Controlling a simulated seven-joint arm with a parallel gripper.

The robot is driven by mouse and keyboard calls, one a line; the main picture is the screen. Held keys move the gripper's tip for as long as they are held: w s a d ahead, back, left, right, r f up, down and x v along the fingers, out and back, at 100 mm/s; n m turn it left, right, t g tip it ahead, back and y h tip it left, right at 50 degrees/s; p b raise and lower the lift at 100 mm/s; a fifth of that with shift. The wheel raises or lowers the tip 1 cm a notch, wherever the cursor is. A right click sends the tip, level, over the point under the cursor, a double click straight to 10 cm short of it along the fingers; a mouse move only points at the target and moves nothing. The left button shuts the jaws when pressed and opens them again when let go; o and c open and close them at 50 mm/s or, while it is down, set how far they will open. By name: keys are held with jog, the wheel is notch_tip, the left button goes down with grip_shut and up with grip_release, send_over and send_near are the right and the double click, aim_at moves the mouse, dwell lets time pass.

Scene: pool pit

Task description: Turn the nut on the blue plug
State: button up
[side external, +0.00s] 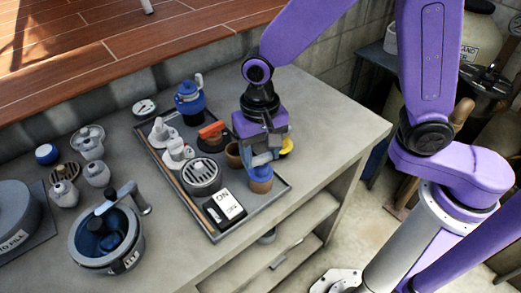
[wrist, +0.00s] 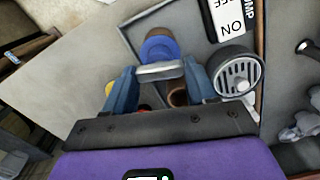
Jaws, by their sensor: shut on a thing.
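The blue plug (side external: 261,173) stands upright near the front right corner of the grey tray, with a brown clay-coloured part below its blue top. In the wrist view, the blue plug (wrist: 160,47) shows just beyond the fingertips. My gripper (side external: 262,159) is low over the plug and points down at it. In the wrist view, my gripper's (wrist: 160,72) two blue fingers are shut on a pale grey metal piece at the plug, which looks like the nut (wrist: 160,69). The fingers partly hide the nut's sides, and its exact contact with the plug is unclear.
The tray (side external: 235,234) also holds an ON switch box (side external: 223,209), a round grille (side external: 201,176), a brown cup (side external: 233,154), a yellow part (side external: 286,146), a red-handled valve (side external: 212,131) and a blue-topped vessel (side external: 189,98). The counter right of the tray is clear.

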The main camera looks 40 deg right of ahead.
jog(key=m, duration=0.6)
jog(key=shift+m, duration=0.3)
jog(key=m, duration=1.2)
jog(key=shift+m, duration=0.3)
jog(key=m, duration=0.5)
jog(key=shift+m, duration=0.3)
jog(key=o, duration=1.1)
